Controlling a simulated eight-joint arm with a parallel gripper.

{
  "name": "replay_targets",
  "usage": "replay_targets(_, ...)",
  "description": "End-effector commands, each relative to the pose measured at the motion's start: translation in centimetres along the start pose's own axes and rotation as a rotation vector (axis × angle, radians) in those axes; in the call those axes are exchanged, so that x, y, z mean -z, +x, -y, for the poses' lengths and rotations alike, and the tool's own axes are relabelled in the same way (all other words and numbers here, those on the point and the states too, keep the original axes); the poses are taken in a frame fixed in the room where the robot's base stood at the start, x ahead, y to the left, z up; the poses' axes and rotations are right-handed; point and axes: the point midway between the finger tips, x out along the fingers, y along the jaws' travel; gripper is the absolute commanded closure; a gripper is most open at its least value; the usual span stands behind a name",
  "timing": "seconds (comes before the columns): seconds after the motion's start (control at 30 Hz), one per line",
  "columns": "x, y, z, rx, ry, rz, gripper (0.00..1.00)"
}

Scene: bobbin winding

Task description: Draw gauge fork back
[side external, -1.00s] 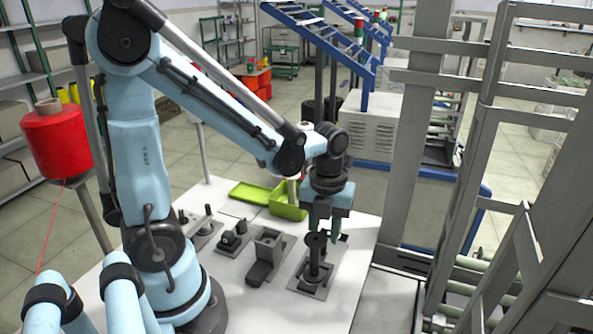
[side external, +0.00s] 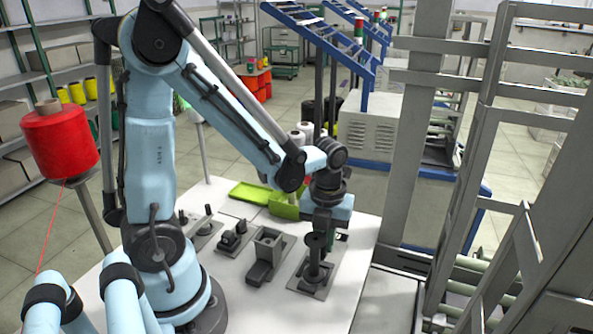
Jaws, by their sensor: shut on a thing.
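My gripper (side external: 328,228) points down at the right part of the white table, just behind the dark bobbin (side external: 315,255). It is shut on a small dark piece, which I take for the gauge fork (side external: 341,237). The fork is mostly hidden by the gripper and the bobbin. The bobbin stands upright on a grey base plate (side external: 301,288). Whether the fork touches the bobbin cannot be told.
A grey block with a square opening (side external: 268,240) and small dark fixtures (side external: 233,236) stand left of the bobbin. A green box (side external: 283,207) lies behind. A red thread cone (side external: 60,143) stands far left. Grey metal framing (side external: 405,150) rises right of the table.

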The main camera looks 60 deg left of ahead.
Motion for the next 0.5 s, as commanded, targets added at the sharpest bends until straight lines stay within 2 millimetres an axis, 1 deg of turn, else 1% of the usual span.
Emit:
replay_targets(0.23,-0.93,-0.03,0.10,0.001,0.000,0.000,0.96)
replay_targets(0.5,-0.98,-0.03,0.12,0.001,0.000,0.001,0.97)
